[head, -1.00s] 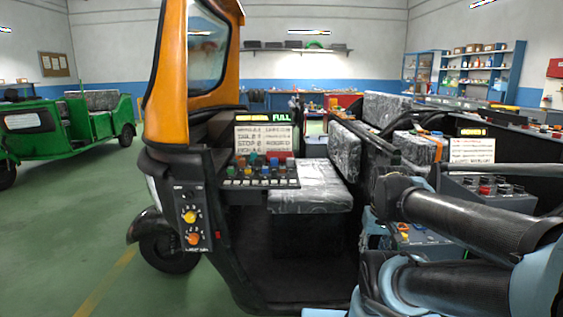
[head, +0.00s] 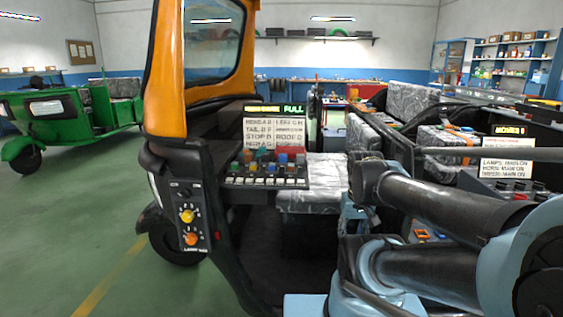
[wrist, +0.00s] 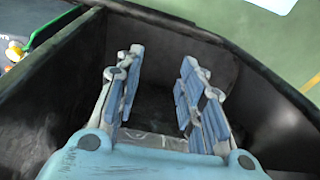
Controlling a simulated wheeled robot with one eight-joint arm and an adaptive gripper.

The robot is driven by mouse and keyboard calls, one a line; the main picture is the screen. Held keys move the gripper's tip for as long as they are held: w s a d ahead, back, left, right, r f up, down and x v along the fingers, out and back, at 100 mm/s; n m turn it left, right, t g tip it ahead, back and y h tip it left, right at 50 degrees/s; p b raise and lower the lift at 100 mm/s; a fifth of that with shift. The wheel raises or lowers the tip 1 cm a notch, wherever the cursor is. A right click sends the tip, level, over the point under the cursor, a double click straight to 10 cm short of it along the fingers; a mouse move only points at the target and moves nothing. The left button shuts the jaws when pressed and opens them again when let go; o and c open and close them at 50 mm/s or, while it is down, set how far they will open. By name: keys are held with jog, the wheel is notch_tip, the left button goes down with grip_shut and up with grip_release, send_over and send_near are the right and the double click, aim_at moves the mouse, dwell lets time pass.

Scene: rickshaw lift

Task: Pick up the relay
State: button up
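I cannot tell which piece is the relay. Several small coloured blocks (head: 268,160), red, blue, green and orange, stand on a black switch panel (head: 235,182) at the front of the rickshaw, and one of them may be it. My gripper (wrist: 157,68) is open in the wrist view, its two pale-blue fingers wide apart with nothing between them. It points into a dark, black-walled space (wrist: 245,95). In the head view my arm reaches in from the right, and the fingers cannot be made out clearly there.
The orange and black rickshaw (head: 158,90) stands in the middle, with a padded seat (head: 315,170) behind the panel. A printed sign board (head: 273,132) is above the blocks. A green rickshaw (head: 60,125) is at the left. Open green floor (head: 70,220) lies at the left.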

jog(key=w+a+r+n, duration=0.2)
jog(key=w+r+n, duration=0.3)
jog(key=r, duration=0.6)
notch_tip(320, 180, up, 21)
jog(key=n+g, duration=0.2)
jog(key=n, duration=1.1)
send_over(283, 154)
notch_tip(283, 154, down, 11)
jog(key=shift+s+f, duration=0.1)
jog(key=shift+f, duration=2.9)
jog(key=shift+c, duration=0.3)
jog(key=c, duration=0.7)
